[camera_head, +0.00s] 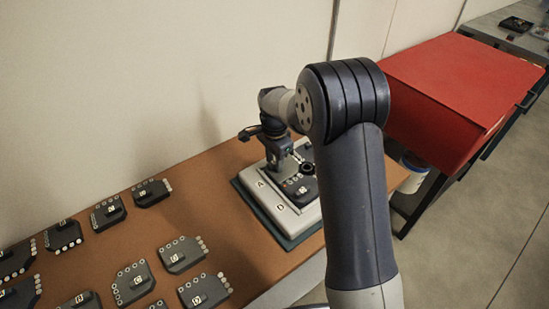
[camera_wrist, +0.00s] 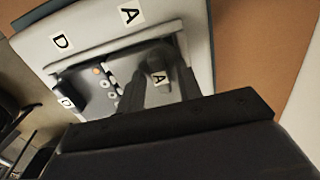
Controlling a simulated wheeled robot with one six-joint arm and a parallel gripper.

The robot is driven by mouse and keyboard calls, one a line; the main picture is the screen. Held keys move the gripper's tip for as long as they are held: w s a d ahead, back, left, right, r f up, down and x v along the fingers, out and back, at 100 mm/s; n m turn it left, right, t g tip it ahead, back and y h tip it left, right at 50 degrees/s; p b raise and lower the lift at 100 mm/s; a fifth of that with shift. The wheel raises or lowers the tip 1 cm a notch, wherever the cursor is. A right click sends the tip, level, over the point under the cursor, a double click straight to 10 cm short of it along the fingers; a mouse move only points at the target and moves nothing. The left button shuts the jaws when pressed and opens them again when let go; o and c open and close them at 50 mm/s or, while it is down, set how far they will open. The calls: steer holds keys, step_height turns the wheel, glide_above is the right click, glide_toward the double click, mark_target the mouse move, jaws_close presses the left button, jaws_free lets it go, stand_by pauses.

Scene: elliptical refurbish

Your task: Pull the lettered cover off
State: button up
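A pale base unit (camera_head: 254,184) with letter labels A and D sits on the brown table. It also shows in the wrist view (camera_wrist: 95,48). Dark lettered covers lie in its recess; one labelled A (camera_wrist: 160,77) is at the right in the wrist view, and one labelled D (camera_wrist: 68,102) is at the left. My gripper (camera_head: 283,174) points down over the left part of the unit. In the wrist view its two dark fingers (camera_wrist: 160,92) stand on either side of the A label. Whether they touch the cover is unclear.
Several dark lettered pieces with round studs, such as one (camera_head: 133,282), lie across the left and front of the brown table (camera_head: 235,240). A dark mat (camera_head: 262,219) lies under the base unit. A red box (camera_head: 450,85) stands at right. A wall is behind.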

jaws_close()
stand_by(0.4)
stand_by(1.6)
